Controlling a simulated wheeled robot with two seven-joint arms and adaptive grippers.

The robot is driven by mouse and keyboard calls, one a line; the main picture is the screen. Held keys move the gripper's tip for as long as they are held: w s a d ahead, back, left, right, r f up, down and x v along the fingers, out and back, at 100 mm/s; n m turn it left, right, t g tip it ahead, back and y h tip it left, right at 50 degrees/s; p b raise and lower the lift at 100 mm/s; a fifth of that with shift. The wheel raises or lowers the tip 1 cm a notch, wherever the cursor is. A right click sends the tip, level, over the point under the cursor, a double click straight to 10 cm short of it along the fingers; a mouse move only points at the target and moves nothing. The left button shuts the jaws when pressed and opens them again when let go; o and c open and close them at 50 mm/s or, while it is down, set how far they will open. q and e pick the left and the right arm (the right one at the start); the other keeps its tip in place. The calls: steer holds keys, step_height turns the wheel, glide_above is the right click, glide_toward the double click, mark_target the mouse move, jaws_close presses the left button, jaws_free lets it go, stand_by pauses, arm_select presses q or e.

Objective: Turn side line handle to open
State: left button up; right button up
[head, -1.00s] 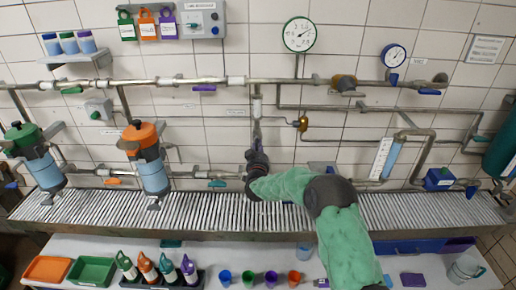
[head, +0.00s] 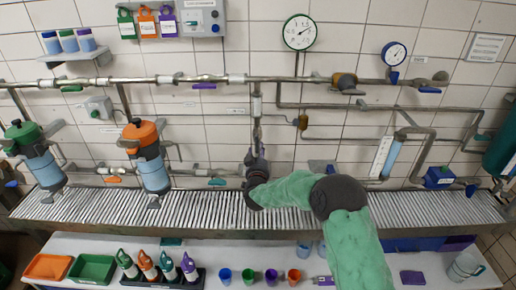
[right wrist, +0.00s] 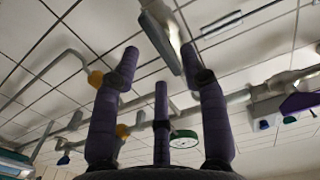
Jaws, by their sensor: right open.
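My right gripper (head: 256,156) is at the foot of the short vertical pipe (head: 257,105) in the middle of the wall, just above the grating. In the right wrist view its dark ribbed fingers (right wrist: 160,80) are spread and empty. A grey metal piece (right wrist: 166,38) lies beyond and between the fingertips; contact cannot be told. No handle shows clearly on the vertical pipe; I cannot tell which handle is the side line's. A teal handle (head: 217,182) is on the low pipe left of the gripper. A purple handle (head: 204,86) is on the upper pipe. My left gripper is out of view.
An orange-topped filter (head: 141,133) and a green-topped filter (head: 23,133) stand at left. A brass fitting (head: 303,122) and a large gauge (head: 301,32) are to the right. Bottles and cups stand on the bench below.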

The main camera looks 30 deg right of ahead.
steer(key=v, duration=0.7)
steer(key=shift+s+a, duration=0.2)
steer(key=shift+s, duration=0.15)
steer(key=s+a+f+n+g+y, duration=0.1)
steer(key=s+a+f+g+y, duration=0.15)
steer(key=a+f, duration=0.5)
steer(key=s+a+f+n+g+y, duration=0.1)
steer(key=s+a+f+g+y, duration=0.2)
steer(key=f, duration=0.8)
steer(key=s+a+f+n+g+y, duration=0.1)
steer(key=s+a+f+y, duration=0.25)
steer(key=a+f, duration=0.4)
steer(key=s+a+f+g+y, duration=0.1)
steer(key=s+a+f+g, duration=0.1)
steer(key=s, duration=0.5)
steer(key=s+a+f+g+y, duration=0.1)
steer(key=s+a+f+g, duration=0.2)
steer(key=s+f, duration=0.3)
steer(key=s+a+f+g+y, duration=0.2)
steer(key=s+a+f, duration=0.3)
steer(key=s, duration=0.5)
steer(key=shift+s+n+g, duration=0.2)
steer(key=shift+n+g, duration=0.1)
steer(key=shift+g, duration=0.45)
